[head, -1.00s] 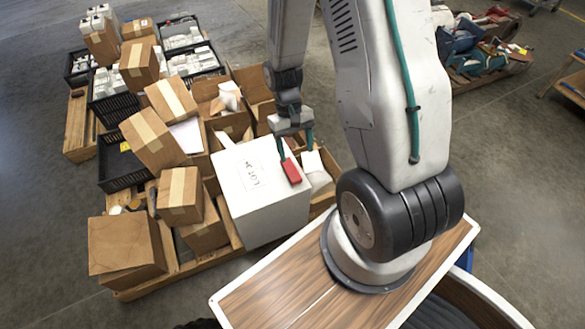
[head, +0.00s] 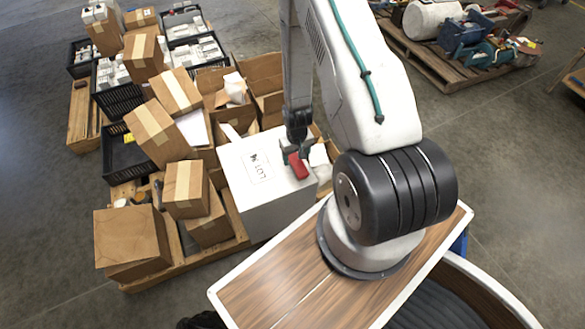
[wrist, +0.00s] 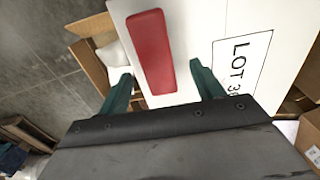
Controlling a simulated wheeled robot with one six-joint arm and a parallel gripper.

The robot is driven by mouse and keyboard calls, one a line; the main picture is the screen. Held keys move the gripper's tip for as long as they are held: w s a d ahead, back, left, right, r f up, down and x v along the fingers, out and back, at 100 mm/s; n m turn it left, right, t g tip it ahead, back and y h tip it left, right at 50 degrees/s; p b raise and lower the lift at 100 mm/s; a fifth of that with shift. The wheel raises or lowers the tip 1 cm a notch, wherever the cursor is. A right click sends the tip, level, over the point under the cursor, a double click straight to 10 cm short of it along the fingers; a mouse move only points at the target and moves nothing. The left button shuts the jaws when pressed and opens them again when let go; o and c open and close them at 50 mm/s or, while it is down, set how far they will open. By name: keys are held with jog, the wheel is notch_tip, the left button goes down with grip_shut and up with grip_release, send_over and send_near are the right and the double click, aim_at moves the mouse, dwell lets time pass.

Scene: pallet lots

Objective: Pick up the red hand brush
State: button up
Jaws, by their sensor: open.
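The red hand brush (head: 298,166) lies on top of a white box (head: 268,205) marked LOT. In the wrist view the brush (wrist: 151,50) shows as a plain red bar with rounded corners, near the edge of the white top. My gripper (head: 294,155) is over the box, right at the brush in the head view. In the wrist view my gripper (wrist: 163,82) is open, with its green fingers on either side of the brush's near end. Nothing is held. I cannot tell the exact height of the fingertips above the box top.
Cardboard boxes (head: 158,130) crowd the pallet left of the white box, some tilted. A black crate (head: 122,155) and open cartons (head: 262,72) stand behind. Another loaded pallet (head: 440,72) is at the upper right. Bare floor lies between.

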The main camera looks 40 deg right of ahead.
aim_at(297, 162)
jog(key=f, duration=0.4)
jog(key=shift+d+f, duration=0.2)
jog(key=shift+f, duration=0.2)
jog(key=c, duration=1.2)
jog(key=shift+r, duration=0.1)
jog(key=shift+r, duration=0.6)
notch_tip(297, 162, up, 2)
jog(key=shift+r, duration=0.1)
jog(key=s+a, duration=0.2)
jog(key=s, duration=0.5)
jog(key=s+a+r, duration=0.1)
jog(key=s+a, duration=0.1)
jog(key=s, duration=0.6)
jog(key=shift+s+a+r, duration=0.15)
jog(key=shift+a+r, duration=0.05)
jog(key=shift+a, duration=0.05)
